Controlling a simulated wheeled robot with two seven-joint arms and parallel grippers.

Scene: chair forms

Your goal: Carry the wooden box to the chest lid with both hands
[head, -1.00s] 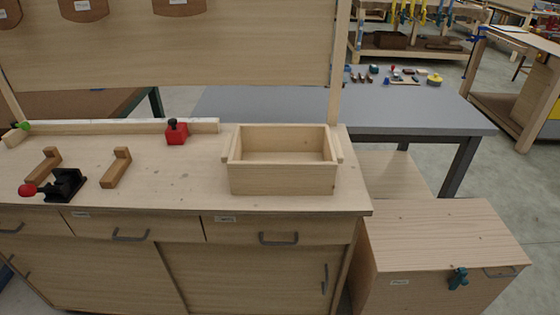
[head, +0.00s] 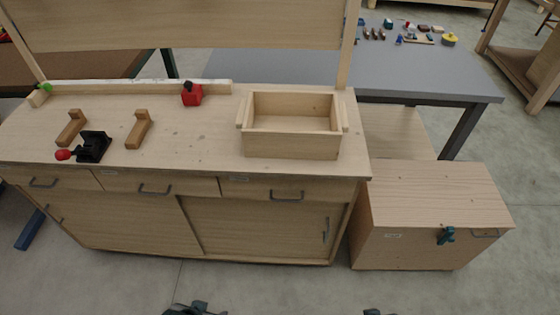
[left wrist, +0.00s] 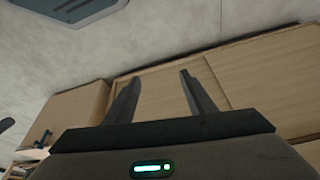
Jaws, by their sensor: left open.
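The open wooden box (head: 290,145) stands upright on the right end of the workbench top (head: 190,150), with a small handle strip on its left and right sides. The wooden chest (head: 400,248) stands on the floor right of the workbench, its flat lid (head: 430,190) closed and bare. My left gripper (head: 195,308) just shows at the bottom edge of the head view, well short of the bench. In the left wrist view it (left wrist: 158,80) is open and empty, its fingers apart. A dark tip of my right gripper (head: 375,312) shows at the bottom edge; its jaws are hidden.
A red block (head: 192,95), a black clamp with a red knob (head: 93,146) and two wooden pieces (head: 138,129) lie left of the box. A grey table (head: 420,75) stands behind. Floor before the bench is clear.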

